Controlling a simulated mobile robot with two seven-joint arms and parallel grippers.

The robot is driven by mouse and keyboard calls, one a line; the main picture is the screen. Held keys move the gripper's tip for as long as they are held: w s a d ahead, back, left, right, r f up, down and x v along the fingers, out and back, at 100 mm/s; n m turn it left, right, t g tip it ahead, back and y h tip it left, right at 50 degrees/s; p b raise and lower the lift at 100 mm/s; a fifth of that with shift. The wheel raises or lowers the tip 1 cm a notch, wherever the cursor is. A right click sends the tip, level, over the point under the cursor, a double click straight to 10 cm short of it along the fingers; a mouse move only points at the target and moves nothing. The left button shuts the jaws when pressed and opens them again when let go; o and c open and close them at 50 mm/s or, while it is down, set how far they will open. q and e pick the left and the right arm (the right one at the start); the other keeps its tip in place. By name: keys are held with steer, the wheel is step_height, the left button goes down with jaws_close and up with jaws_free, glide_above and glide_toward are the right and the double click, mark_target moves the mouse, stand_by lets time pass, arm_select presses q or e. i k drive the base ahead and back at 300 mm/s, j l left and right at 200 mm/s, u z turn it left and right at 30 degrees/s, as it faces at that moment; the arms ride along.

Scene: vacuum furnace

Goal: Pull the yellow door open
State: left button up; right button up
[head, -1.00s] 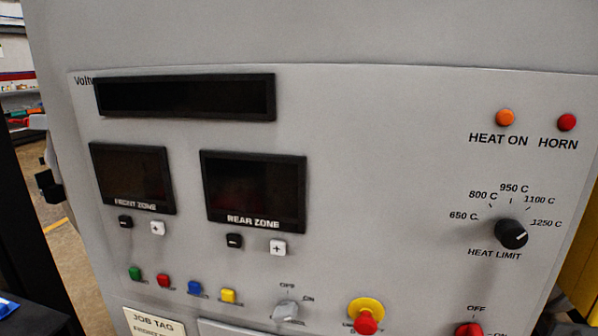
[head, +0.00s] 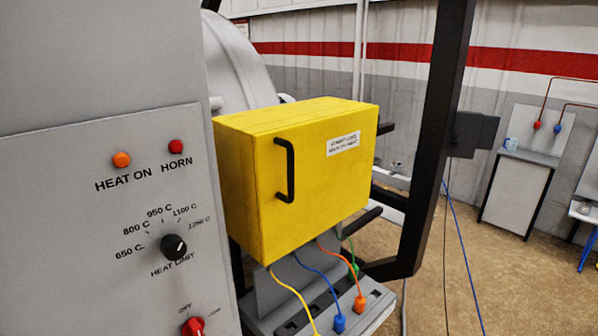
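The yellow door (head: 325,195) is the front face of a yellow box in the middle of the head view. The door looks shut against the box. A black vertical handle (head: 287,170) is on the door's left side, and a white label (head: 343,144) is near its upper right. Neither of my grippers shows in the head view, so their places relative to the handle cannot be seen.
A grey control panel (head: 90,230) with a heat limit knob (head: 174,247) stands close on the left. A black upright frame (head: 432,140) is right of the box. Coloured cables hang below it to plugs on a grey ledge. Open floor lies at right.

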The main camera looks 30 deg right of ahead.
mark_target(311, 177)
steer(key=z, duration=1)
steer(key=i+u, duration=0.2)
steer(key=u, duration=0.25)
steer(key=i+u, duration=0.2)
steer(key=u, duration=0.25)
steer(key=i+l+u, duration=0.15)
steer(key=u, duration=0.3)
